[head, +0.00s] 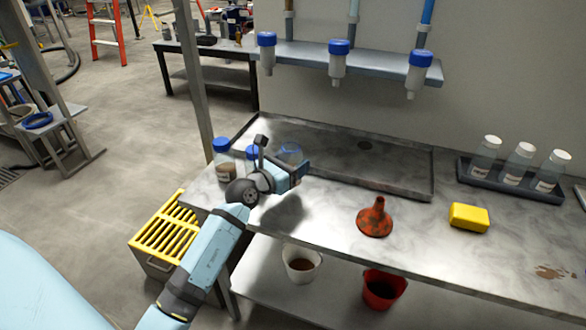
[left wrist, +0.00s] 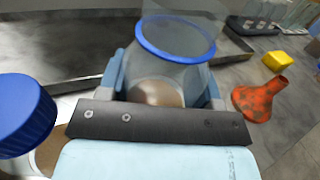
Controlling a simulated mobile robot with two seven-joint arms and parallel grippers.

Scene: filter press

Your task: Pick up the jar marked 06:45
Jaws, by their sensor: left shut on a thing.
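My left gripper (head: 296,172) is at the front edge of the sink tray on the counter. It is shut on a clear vessel with a blue ring (head: 290,152), which also shows between the fingers in the left wrist view (left wrist: 180,38), with something brownish low inside. A blue-lidded jar (head: 222,158) stands left of the gripper. A second blue-lidded jar (head: 252,152) is partly hidden behind my wrist. A large blue lid (left wrist: 24,112) is close at the left in the wrist view. I cannot read 06:45 on any jar. My right gripper is not in view.
An orange funnel (head: 375,218) and a yellow sponge (head: 469,217) lie on the counter to the right. A rack (head: 508,183) holds three white-capped bottles. Blue-capped containers hang from a wall shelf (head: 300,55). The shallow sink tray (head: 400,180) looks empty. A yellow-grated bin (head: 165,235) stands at left.

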